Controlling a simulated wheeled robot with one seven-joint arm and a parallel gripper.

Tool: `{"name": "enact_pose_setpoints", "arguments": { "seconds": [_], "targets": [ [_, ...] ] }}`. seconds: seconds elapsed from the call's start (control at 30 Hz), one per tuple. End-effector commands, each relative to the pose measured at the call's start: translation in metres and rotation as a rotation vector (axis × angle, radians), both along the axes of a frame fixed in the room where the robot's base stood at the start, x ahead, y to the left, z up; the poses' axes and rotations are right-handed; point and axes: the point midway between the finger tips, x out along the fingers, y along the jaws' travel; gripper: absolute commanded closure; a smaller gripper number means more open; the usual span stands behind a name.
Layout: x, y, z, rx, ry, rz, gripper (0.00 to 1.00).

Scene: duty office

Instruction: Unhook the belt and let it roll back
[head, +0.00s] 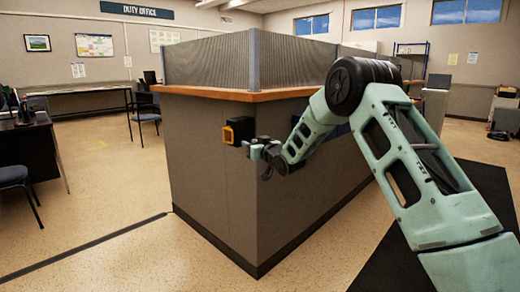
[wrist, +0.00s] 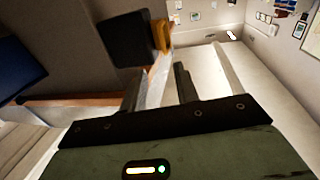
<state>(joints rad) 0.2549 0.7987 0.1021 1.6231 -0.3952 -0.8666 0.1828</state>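A small black box with a yellow-orange front (head: 238,131) sits on the grey counter side, just below the wooden top near the corner. In the wrist view the black box (wrist: 120,35) and its yellow-orange part (wrist: 161,36) are just beyond my fingers. No stretched belt strap can be made out in either view. My gripper (head: 253,149) is close beside the box, slightly lower and to its right. In the wrist view my gripper (wrist: 158,80) has its fingers apart, with nothing clearly held between them.
The counter (head: 215,155) with its ribbed screen (head: 210,60) stands directly by my arm. A desk (head: 30,145) and a blue chair (head: 18,178) are at the left. A dark mat (head: 385,250) lies at the right.

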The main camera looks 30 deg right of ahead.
Motion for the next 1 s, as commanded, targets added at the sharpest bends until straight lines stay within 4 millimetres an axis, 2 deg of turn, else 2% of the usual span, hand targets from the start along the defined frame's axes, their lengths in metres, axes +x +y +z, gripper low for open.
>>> {"name": "enact_pose_setpoints", "arguments": {
  "seconds": [0.1,0.33,0.97,1.0],
  "targets": [
    [-0.022,-0.003,0.001,0.000,0.001,-0.001,0.70],
    [-0.048,-0.006,0.000,0.000,0.001,-0.001,0.70],
    [-0.052,-0.006,0.000,0.000,0.000,0.000,0.70],
    [-0.053,-0.002,0.001,0.000,0.008,0.004,0.70]
  ]
}}
